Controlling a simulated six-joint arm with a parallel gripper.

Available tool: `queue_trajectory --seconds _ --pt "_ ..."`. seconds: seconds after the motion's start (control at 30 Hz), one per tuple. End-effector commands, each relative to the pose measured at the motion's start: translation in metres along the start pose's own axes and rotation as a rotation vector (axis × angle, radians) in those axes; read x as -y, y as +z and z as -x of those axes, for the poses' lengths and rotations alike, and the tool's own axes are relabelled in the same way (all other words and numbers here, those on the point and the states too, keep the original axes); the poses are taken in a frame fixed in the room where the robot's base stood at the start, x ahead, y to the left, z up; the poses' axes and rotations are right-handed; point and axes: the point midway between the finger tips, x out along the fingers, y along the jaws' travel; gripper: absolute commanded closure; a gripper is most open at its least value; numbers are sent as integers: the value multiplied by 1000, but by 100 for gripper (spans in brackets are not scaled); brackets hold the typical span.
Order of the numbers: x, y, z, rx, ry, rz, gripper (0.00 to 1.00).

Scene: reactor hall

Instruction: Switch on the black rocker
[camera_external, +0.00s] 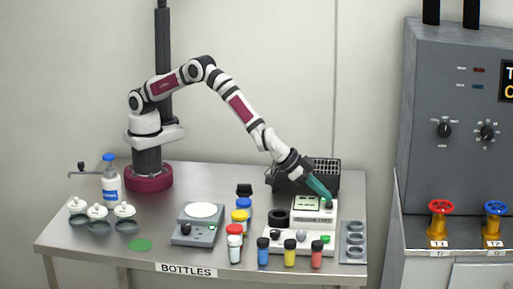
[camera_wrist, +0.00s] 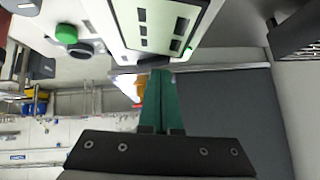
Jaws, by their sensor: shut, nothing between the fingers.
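My gripper (camera_external: 326,196) reaches down from the upper left, its teal fingers together and empty, tips at the back right of a white bench device (camera_external: 318,218). In the wrist view the closed fingers (camera_wrist: 161,73) point at the lower edge of this device (camera_wrist: 122,45). I cannot clearly make out a black rocker; the fingertips may hide part of that area. I cannot tell whether they touch the device.
Several capped vials, including a blue-capped one (camera_external: 263,251), stand close in front of the device. A grey holder (camera_external: 353,243) is right of it, a black rack (camera_external: 326,174) behind. A scale (camera_external: 199,225) stands left.

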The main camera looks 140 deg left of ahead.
Motion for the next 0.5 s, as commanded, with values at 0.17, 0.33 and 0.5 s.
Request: queue_trajectory --seconds 0.17,0.33,0.5 --pt "0 0 0 0 0 0 100" --pt "3 -7 7 -2 0 1 100" --pt "14 -30 33 -3 2 2 100"
